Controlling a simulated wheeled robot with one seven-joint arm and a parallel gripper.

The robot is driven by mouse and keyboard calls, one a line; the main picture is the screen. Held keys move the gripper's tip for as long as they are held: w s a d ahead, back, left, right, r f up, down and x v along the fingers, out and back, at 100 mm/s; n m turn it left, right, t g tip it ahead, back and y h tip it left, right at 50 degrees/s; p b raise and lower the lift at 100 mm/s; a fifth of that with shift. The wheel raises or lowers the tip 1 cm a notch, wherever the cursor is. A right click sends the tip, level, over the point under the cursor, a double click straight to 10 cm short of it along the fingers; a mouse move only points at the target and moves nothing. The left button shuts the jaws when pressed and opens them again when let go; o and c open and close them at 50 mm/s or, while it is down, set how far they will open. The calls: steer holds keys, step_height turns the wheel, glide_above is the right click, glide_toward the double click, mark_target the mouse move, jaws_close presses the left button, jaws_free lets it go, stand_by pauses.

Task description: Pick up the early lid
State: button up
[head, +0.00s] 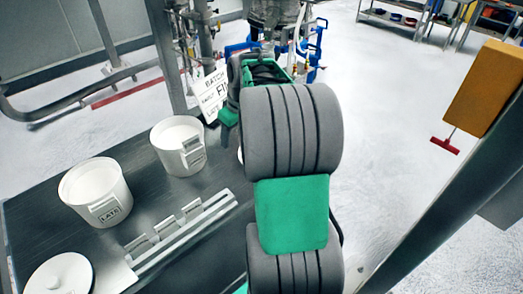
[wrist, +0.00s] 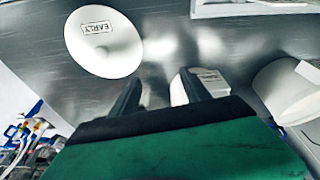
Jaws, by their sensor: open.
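The early lid (wrist: 103,42) is a white round disc with an "EARLY" label, lying on the dark table in the upper left of the wrist view. My gripper (wrist: 158,88) is open, its two dark fingers apart. The lid is beyond the left finger in the picture, not between the fingers. In the head view my arm hides the gripper. A white knobbed lid (head: 60,275) lies at the lower left of the head view; its label cannot be read.
A white pot marked "LATE" (head: 95,193) and another white pot (head: 179,147) stand on the dark table (head: 50,235). A slotted metal rack (head: 185,240) lies in front of them. A white label piece (wrist: 212,82) shows behind the right finger, and a white pot (wrist: 285,92) at right.

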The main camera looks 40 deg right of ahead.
steer(key=d+f, duration=0.3)
steer(key=d, duration=0.4)
steer(key=d+f, duration=0.3)
steer(key=d, duration=0.4)
steer(key=shift+n, duration=0.3)
steer(key=p+x, duration=0.1)
steer(key=x, duration=0.1)
steer(key=p+x, duration=0.1)
steer(key=x, duration=0.2)
steer(key=s+p+x, duration=0.1)
steer(key=x, duration=0.1)
steer(key=shift+a+f, duration=0.25)
steer(key=shift+r, duration=0.1)
jaws_close()
